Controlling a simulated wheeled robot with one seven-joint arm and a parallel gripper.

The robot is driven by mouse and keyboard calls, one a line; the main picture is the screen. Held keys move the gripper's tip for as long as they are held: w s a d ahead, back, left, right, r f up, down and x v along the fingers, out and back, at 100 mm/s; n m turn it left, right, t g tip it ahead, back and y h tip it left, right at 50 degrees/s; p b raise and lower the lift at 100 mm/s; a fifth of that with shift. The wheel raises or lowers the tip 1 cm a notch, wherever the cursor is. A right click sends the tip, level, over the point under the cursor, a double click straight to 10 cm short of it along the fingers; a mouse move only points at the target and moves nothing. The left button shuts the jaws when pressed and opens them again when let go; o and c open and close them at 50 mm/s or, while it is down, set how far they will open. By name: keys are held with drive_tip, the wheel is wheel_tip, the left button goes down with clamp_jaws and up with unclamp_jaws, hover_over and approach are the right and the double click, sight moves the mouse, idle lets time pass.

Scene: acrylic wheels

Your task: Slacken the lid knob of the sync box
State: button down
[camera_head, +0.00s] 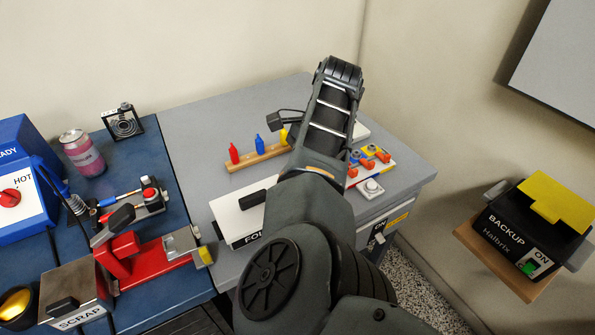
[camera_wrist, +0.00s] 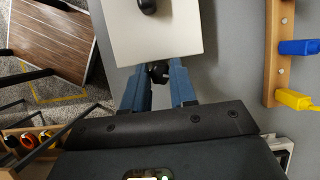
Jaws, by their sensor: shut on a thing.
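A pale box lid (camera_wrist: 155,38) with a black handle (camera_wrist: 147,5) fills the upper middle of the wrist view. A small black knob (camera_wrist: 158,74) sits at the lid's near edge. My gripper (camera_wrist: 157,68) has its blue fingers on either side of this knob and is shut on it. In the head view the pale box (camera_head: 231,224) stands at the grey table's front, its label partly hidden and starting "FOL". No "sync" label is readable. My arm hides the knob and my gripper there.
A red fixture (camera_head: 125,258) stands on the blue table at left.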

drive_tip(key=shift+n+g, duration=0.3)
drive_tip(key=shift+n, duration=0.5)
drive_tip(key=c, duration=0.9)
unclamp_jaws()
drive_tip(key=p+v, duration=0.1)
drive_tip(key=v, duration=0.6)
drive_tip(key=shift+r, duration=0.4)
drive_tip(key=shift+f, duration=0.1)
